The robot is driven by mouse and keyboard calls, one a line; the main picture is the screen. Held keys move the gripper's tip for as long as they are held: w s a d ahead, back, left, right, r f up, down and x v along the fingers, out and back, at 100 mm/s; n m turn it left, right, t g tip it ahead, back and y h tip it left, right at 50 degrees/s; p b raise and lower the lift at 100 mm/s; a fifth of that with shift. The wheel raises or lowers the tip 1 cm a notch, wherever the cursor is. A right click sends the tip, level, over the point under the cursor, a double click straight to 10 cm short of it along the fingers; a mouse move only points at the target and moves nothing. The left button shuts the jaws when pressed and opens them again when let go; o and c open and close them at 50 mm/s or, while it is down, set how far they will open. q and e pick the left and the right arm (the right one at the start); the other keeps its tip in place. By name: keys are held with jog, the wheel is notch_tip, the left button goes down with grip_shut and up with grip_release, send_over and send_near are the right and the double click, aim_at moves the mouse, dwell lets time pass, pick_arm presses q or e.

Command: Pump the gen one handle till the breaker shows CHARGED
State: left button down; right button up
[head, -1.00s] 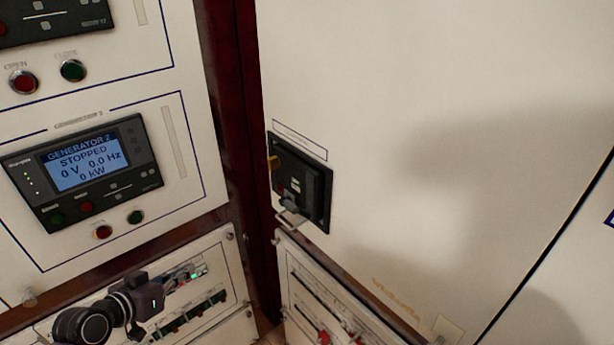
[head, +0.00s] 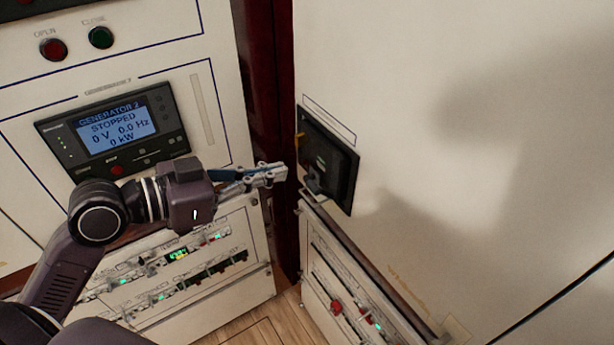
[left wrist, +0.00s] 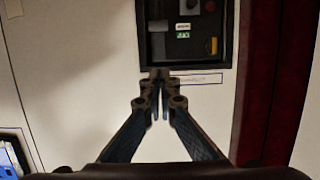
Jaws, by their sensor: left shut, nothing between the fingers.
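The black breaker (head: 338,165) is set in the cream panel on the right. Its light handle (head: 314,192) juts out at the lower front edge. In the left wrist view the breaker (left wrist: 158,45) appears upside down at the top, with a small white window and a green one (left wrist: 183,35); their wording is too small to read. My left gripper (head: 285,173) is shut and empty, its tips left of the breaker in the head view. In the wrist view its tips (left wrist: 160,74) overlap the breaker's edge; I cannot tell whether they touch. My right gripper is not in view.
The Generator 2 controller (head: 118,133) on the left panel reads STOPPED, 0 V. Lower panels (head: 345,285) carry switches. A dark red post (head: 265,90) stands in the corner.

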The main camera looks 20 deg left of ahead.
pick_arm(q)
jog(key=shift+w, duration=0.1)
jog(key=p, duration=0.5)
send_over(308, 181)
jog(key=d, duration=0.2)
jog(key=shift+a+f, duration=0.1)
jog(key=shift+f, duration=0.85)
jog(key=f, duration=0.2)
jog(key=s+f, duration=0.1)
jog(key=shift+a, duration=0.35)
jog(key=shift+s+a+f, duration=0.3)
jog(key=shift+f, duration=0.15)
jog(key=shift+f, duration=0.1)
